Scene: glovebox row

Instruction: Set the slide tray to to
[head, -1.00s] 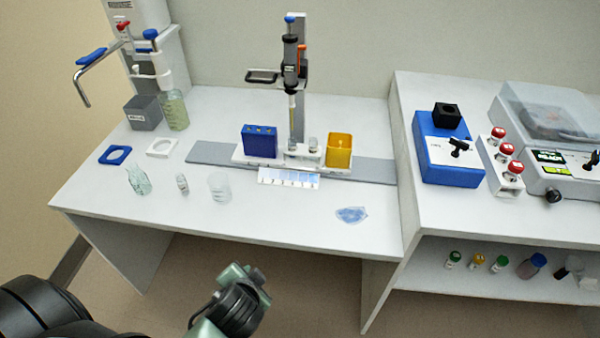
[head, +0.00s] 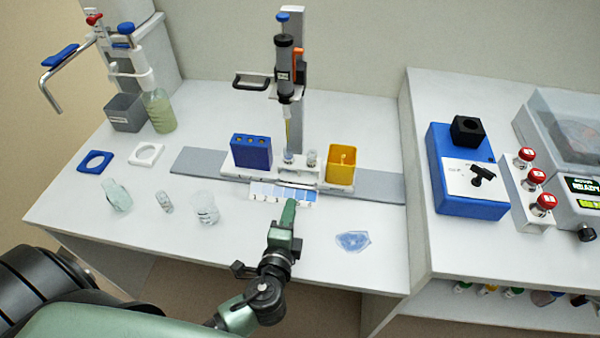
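The slide tray (head: 262,190) is a flat white strip with pale blue cells, lying in front of the white carriage (head: 236,171) on the grey rail. My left gripper (head: 290,205) reaches in from below, its tip at the tray's front edge and covering part of it. Whether it touches the tray, and how its fingers stand, cannot be made out. The pipette (head: 284,75) hangs upright on its stand above the carriage. A blue block (head: 251,153) and a yellow bin (head: 341,166) stand on the carriage, with small vials between them. My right gripper is not in view.
Glassware, including a beaker (head: 205,207) and a flask (head: 117,196), stands left of my arm. A clear blue-tinted piece (head: 352,241) lies right of it. A blue device (head: 463,170) with a black knob is on the right bench.

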